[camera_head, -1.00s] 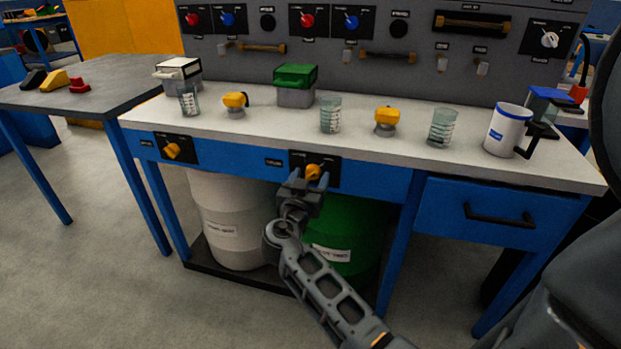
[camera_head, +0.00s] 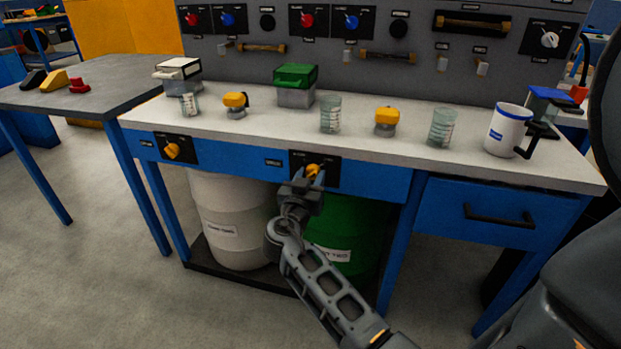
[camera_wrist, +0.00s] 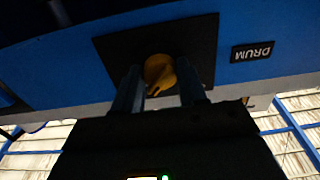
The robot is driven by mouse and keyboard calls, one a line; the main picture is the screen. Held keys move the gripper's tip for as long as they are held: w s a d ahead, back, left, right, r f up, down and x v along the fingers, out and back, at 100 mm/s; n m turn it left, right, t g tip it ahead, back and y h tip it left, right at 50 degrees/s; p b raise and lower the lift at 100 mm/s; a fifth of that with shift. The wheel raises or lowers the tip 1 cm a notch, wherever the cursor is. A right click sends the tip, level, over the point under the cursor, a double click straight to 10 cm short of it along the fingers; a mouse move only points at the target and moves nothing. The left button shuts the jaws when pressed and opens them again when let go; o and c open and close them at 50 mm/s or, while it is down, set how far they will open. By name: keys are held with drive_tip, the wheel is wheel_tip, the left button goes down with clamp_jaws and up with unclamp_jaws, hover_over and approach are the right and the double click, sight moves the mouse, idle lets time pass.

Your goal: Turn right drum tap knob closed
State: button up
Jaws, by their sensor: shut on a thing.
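The right drum tap knob (camera_head: 313,170) is yellow and sits on a black plate (camera_head: 330,172) on the blue front of the bench. My gripper (camera_head: 308,178) reaches up to it from below and is shut on it. In the wrist view the knob (camera_wrist: 158,73) lies between the two fingers of my gripper (camera_wrist: 160,85), its pointer tilted. The fingers cover part of the knob in the head view. The left drum tap knob (camera_head: 173,150) is also yellow, on its own black plate to the left.
A white drum (camera_head: 230,225) and a green drum (camera_head: 345,235) stand under the bench, close to my arm. Beakers, yellow-capped jars and a white mug (camera_head: 507,130) stand on the worktop (camera_head: 270,130). A drawer handle (camera_head: 498,216) juts out at right.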

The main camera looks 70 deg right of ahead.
drive_tip(key=shift+n, duration=0.4)
drive_tip(key=n, duration=0.3)
drive_tip(key=shift+n+b, duration=0.3)
drive_tip(key=shift+n, duration=0.1)
drive_tip(key=n+p, duration=0.1)
drive_tip(key=n, duration=0.3)
drive_tip(key=shift+r+n, duration=0.1)
drive_tip(key=shift+n, duration=0.2)
drive_tip(key=n+p, duration=0.2)
drive_tip(key=n, duration=0.2)
drive_tip(key=shift+r, duration=0.1)
drive_tip(key=shift+n+p, duration=0.9)
drive_tip(key=shift+n, duration=1.6)
drive_tip(key=o, duration=1.1)
drive_tip(key=shift+c, duration=0.2)
drive_tip(key=shift+a, duration=0.15)
